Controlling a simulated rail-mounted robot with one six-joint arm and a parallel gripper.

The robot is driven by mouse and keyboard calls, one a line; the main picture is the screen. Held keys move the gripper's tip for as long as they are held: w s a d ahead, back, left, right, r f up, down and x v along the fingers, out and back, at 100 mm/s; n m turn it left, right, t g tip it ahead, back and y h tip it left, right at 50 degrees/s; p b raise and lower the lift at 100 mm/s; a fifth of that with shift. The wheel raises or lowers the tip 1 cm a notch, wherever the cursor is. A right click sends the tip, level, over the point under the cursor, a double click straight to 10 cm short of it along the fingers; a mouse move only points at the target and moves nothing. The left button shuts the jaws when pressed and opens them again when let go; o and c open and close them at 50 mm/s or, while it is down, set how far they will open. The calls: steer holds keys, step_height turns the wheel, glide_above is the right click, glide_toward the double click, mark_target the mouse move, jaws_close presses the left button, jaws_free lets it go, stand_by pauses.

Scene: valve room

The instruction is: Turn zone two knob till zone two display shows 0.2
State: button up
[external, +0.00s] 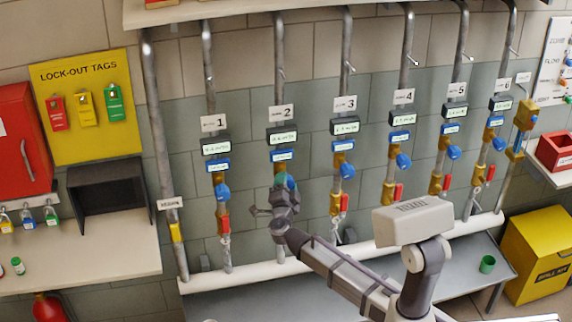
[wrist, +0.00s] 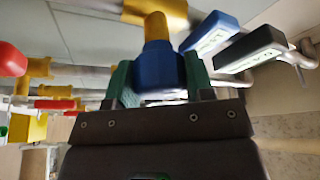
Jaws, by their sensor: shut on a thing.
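The zone two pipe carries a "2" sign (external: 281,112) and below it the dark zone two display (external: 282,137), whose digits are too small to read surely. A blue-framed label (external: 282,156) sits under the display. My gripper (external: 285,186) is at the zone two valve, hiding most of its knob in the external view. In the wrist view the blue zone two knob (wrist: 158,70) sits between the green fingers of my gripper (wrist: 157,82), which are shut on it. A yellow fitting (wrist: 156,27) is behind the knob.
Zone one's blue knob (external: 222,191) and zone three's blue knob (external: 347,170) are on the pipes to either side. Red-handled valves sit lower on neighbouring pipes. A white horizontal pipe (external: 330,258) runs below, above a grey bench. A black open box (external: 108,187) stands on the left counter.

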steer(key=shift+m+g+h+p, duration=0.3)
steer(key=shift+m+g, duration=0.1)
steer(key=shift+m, duration=0.5)
steer(key=o, duration=0.9)
steer(key=s+a+f+b, duration=0.1)
steer(key=s, duration=0.9)
steer(key=shift+s+f+b, duration=0.3)
steer(key=shift+s+f, duration=0.05)
